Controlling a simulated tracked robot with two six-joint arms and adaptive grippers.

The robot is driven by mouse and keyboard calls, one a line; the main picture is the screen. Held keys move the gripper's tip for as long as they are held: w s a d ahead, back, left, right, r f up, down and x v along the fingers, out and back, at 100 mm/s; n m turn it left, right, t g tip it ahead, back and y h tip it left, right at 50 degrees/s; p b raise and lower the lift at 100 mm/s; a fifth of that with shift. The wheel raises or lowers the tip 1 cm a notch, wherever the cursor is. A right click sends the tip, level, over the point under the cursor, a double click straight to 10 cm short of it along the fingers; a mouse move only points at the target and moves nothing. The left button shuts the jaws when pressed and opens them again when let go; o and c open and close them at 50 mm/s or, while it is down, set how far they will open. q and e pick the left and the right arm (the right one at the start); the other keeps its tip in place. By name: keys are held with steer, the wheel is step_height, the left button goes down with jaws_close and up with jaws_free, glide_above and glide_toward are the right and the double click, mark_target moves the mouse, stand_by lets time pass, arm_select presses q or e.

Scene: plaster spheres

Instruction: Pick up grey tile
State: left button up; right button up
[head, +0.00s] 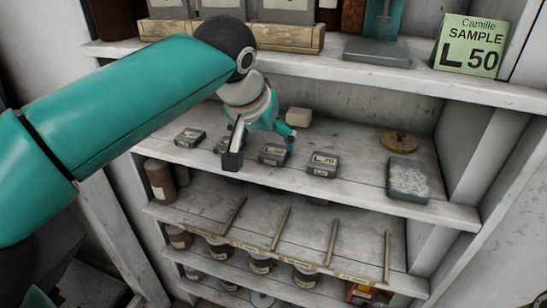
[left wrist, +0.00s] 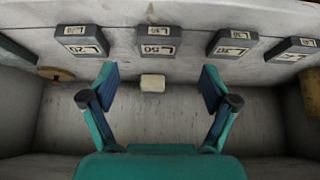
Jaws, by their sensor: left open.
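Several grey tile-like blocks with cream labels stand in a row along the front of the middle shelf. In the left wrist view, upside down, one reads L50 (left wrist: 160,39), one L20 (left wrist: 83,39), one seems L30 (left wrist: 233,43). In the head view the L20 block (head: 322,164) is right of the L50 block (head: 272,154). A flat speckled grey slab (head: 408,179) lies at the shelf's right. My left gripper (head: 262,149) is open and empty over the row; in its wrist view its fingertips (left wrist: 158,78) flank a small cream block (left wrist: 152,84). My right gripper is not in view.
The cream block (head: 298,117) and a tan disc (head: 399,141) sit farther back on the middle shelf. The upper shelf (head: 400,83) overhangs, with a green SAMPLE L50 card (head: 469,46). Thin rods (head: 332,241) and jars are below. Bare shelf separates the L20 block from the slab.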

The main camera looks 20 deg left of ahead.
mark_target(274, 151)
arm_select(q)
steer(key=shift+x, duration=3.25)
steer(key=shift+w+d+r, duration=0.1)
steer(key=shift+c, duration=0.5)
steer(key=c, duration=1.3)
steer(key=shift+o, duration=0.2)
